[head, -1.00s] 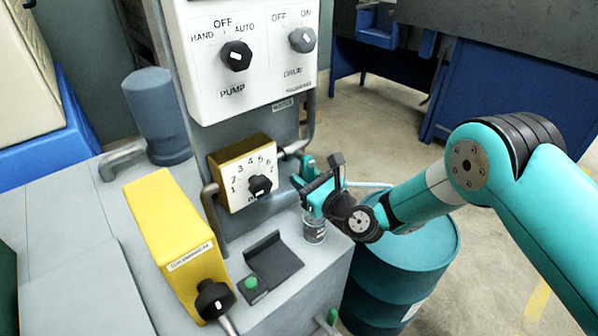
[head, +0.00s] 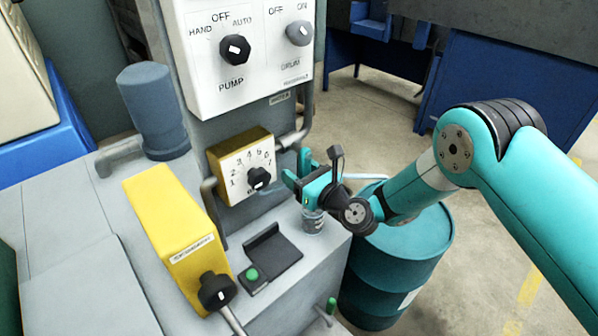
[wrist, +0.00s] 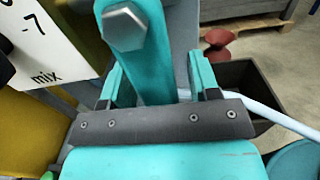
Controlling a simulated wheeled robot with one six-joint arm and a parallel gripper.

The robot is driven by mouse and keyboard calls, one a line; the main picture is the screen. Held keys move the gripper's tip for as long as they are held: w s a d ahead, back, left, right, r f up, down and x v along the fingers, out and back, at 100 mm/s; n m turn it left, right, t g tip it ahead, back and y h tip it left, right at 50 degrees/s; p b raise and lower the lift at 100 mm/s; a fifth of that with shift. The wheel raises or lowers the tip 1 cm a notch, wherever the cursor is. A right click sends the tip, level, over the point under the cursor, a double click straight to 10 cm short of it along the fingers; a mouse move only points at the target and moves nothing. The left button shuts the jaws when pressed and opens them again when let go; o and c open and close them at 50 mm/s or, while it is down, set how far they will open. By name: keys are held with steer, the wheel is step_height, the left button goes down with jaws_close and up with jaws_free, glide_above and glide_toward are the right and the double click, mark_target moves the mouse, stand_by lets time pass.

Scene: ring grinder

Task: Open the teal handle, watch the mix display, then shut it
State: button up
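The teal handle (wrist: 138,55) is a flat lever with a hex bolt head at its top, seen close up in the wrist view. My gripper (wrist: 157,80) is open, with one finger on either side of the handle. The handle lies nearer the left finger, and a gap shows to the right finger. In the head view my gripper (head: 298,174) is just right of the mix display, and the handle is hard to tell from the teal fingers there. The mix display (head: 236,168) is a yellow box with a white face, numbers 1 to 7 and a black knob; its pointer is too small to read.
A yellow box with a black knob (head: 178,225) stands front left. A white panel (head: 240,60) with pump and drum knobs is above. A grey pad with a green button (head: 270,260) and a small jar (head: 313,221) are below my gripper. A teal drum (head: 405,250) stands right.

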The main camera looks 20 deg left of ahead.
steer(key=b+v, duration=1.7)
steer(key=b, duration=0.4)
steer(key=shift+d+b, duration=0.2)
steer(key=shift+b, duration=0.1)
